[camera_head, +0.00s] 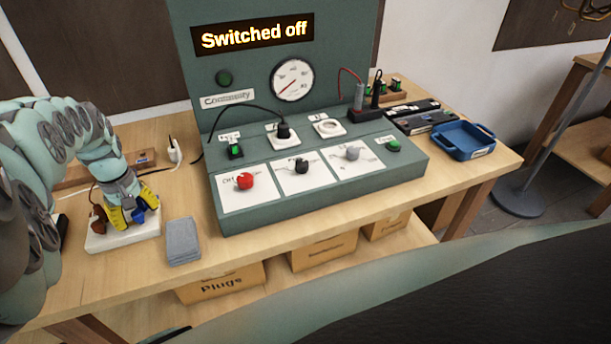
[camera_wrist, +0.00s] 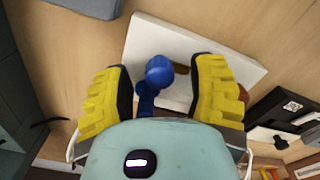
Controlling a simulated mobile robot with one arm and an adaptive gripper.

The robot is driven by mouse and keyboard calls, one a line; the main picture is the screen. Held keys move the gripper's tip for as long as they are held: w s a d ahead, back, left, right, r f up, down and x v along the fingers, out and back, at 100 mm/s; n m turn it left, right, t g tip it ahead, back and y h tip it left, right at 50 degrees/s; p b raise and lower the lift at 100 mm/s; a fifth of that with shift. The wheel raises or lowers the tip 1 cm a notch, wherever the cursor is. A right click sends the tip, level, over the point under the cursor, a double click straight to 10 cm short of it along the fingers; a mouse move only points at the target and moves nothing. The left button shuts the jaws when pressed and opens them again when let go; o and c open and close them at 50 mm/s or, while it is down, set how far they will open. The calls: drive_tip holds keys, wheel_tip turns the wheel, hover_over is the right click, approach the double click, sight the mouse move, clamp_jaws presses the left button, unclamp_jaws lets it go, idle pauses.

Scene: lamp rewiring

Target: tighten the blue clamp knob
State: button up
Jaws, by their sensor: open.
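The blue clamp knob (camera_wrist: 160,72) sits on a white base plate (camera_wrist: 150,38) on the bench. In the wrist view it lies between the two yellow fingers of my gripper (camera_wrist: 162,88), with clear space on both sides. The blue knob shows there as a small patch (camera_head: 140,214) beside the yellow fingers. A brown part (camera_head: 98,220) stands at the left of the plate, partly hidden. My gripper is open and holds nothing.
The green test panel (camera_head: 320,215) with a "Switched off" display fills the bench middle. A white plug (camera_head: 174,150) stands behind my gripper. A blue tray (camera_head: 463,141) is at the far right.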

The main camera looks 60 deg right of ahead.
drive_tip(key=shift+d, duration=0.1)
clamp_jaws()
idle(0.5)
